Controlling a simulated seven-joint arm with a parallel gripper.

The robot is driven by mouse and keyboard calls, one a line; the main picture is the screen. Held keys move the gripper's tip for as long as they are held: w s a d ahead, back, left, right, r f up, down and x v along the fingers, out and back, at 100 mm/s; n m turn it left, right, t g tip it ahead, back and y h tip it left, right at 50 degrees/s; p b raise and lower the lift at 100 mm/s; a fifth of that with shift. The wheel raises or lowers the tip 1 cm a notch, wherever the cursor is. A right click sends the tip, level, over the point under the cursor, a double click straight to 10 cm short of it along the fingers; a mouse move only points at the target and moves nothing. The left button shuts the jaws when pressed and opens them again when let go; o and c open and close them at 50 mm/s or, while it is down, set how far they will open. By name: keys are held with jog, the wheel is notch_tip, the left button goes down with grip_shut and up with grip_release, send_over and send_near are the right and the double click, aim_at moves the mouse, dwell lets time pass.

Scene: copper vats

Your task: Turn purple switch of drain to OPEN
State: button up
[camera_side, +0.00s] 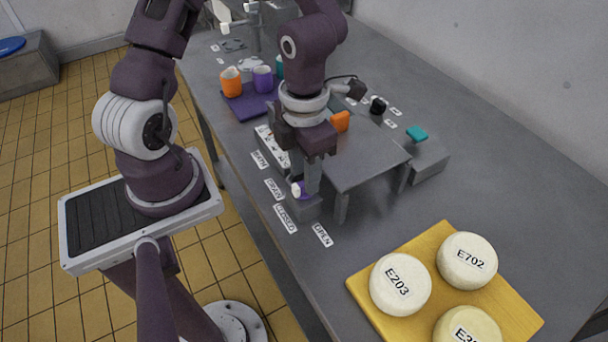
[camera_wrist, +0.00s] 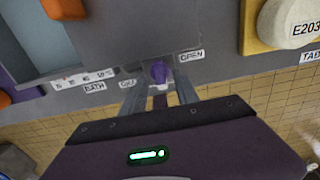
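The purple drain switch (camera_side: 297,189) sits on the low grey block at the table's front edge, below my gripper. In the wrist view the purple switch (camera_wrist: 159,72) shows just beyond the gap between my fingers. The CLOSED label (camera_side: 285,219) and OPEN label (camera_side: 322,235) lie on the table. The switch's exact angle is unclear.
A grey raised platform (camera_side: 360,163) stands right behind the switch, with an orange piece (camera_side: 341,121) and a teal piece (camera_side: 417,133) nearby. A yellow board (camera_side: 363,285) with cheese wheels lies at the front right. Orange (camera_side: 231,82) and purple (camera_side: 263,79) mugs stand farther back.

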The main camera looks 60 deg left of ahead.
jog(key=shift+f, duration=0.85)
grip_shut()
jog(key=shift+n, duration=0.3)
jog(key=n, duration=0.3)
jog(key=shift+n, duration=0.3)
jog(key=n, duration=0.4)
jog(key=shift+n, duration=0.3)
jog(key=n, duration=0.4)
jog(key=shift+n, duration=2.5)
